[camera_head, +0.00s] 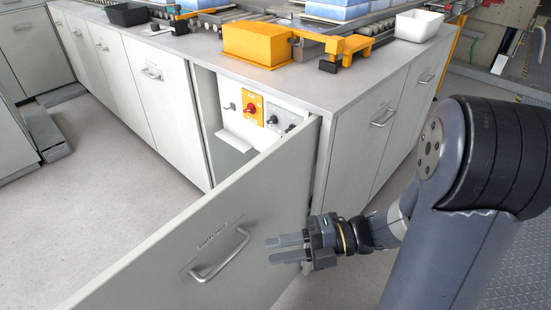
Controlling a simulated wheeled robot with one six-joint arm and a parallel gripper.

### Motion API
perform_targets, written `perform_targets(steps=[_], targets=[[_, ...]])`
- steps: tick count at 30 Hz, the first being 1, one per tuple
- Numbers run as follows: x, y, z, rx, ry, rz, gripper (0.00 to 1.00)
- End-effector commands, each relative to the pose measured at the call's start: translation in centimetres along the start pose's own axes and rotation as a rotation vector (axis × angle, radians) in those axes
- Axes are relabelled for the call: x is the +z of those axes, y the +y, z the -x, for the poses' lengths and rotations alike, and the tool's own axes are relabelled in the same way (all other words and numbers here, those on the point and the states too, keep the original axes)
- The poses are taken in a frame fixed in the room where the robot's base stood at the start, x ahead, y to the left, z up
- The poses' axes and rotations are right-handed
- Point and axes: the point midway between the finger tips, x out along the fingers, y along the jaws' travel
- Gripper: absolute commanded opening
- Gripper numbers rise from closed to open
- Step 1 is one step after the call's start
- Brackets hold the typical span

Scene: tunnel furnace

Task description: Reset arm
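My arm comes in from the right side, bent at a large dark joint. My gripper (268,249) points left, in front of the open cabinet door (262,205). Its two grey fingers are apart, with a gap between them and nothing held. The door's metal handle (220,256) is to the left of the fingertips, and they look apart from it. How far the gripper is from the door face is hard to tell.
Inside the open cabinet is a panel with a red switch on a yellow plate (252,108). The worktop (200,50) carries a yellow box (257,44), a white bin (419,25), a black bin (127,14) and blue containers. The floor (100,200) at left is clear.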

Motion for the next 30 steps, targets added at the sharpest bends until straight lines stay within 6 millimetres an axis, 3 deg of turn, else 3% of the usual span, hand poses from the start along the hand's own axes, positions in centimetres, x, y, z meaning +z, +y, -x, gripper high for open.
perform_targets(steps=[8,30], targets=[[0.0,0.0,-0.9,0.0,0.002,0.001,0.33],[-0.1,-0.1,-9.6,0.0,0.003,0.001,0.33]])
